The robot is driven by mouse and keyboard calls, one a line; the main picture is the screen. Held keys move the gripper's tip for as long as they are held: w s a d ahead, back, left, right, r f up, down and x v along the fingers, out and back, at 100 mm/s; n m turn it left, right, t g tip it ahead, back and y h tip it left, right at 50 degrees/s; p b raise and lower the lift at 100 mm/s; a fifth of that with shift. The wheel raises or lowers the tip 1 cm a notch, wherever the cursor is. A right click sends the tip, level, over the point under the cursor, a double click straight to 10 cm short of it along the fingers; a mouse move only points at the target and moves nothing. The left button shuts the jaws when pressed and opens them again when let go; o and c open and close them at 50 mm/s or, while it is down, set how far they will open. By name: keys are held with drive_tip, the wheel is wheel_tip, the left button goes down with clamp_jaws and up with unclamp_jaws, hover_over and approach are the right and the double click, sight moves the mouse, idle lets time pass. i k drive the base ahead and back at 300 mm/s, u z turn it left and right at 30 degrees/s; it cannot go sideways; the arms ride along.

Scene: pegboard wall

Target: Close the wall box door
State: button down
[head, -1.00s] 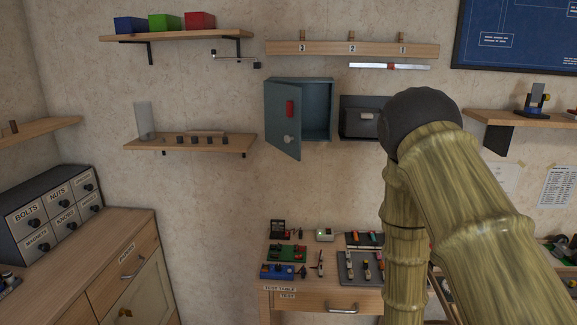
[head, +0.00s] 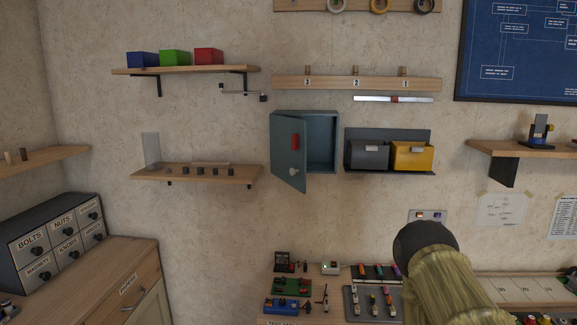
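The wall box (head: 322,139) is a grey-blue metal cabinet mounted on the wall near the middle of the head view. Its door (head: 286,155) is hinged at the left and stands partly open, swung out towards me. The door has a red label or handle (head: 296,142) and a pale round knob (head: 294,173) near its free edge. The right part of the box's inside shows and looks empty. My arm is at the lower right, below and to the right of the box and apart from it. My gripper's fingers do not show.
A grey bin (head: 368,156) and a yellow bin (head: 412,157) hang just right of the box. A wooden shelf (head: 200,176) with small dark pieces is to its left. A peg rail (head: 350,83) is above. A test table (head: 270,312) with small parts stands below.

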sight(290, 165)
drive_tip(key=u, duration=2.15)
drive_tip(key=k, duration=0.7)
drive_tip(key=z, duration=1.2)
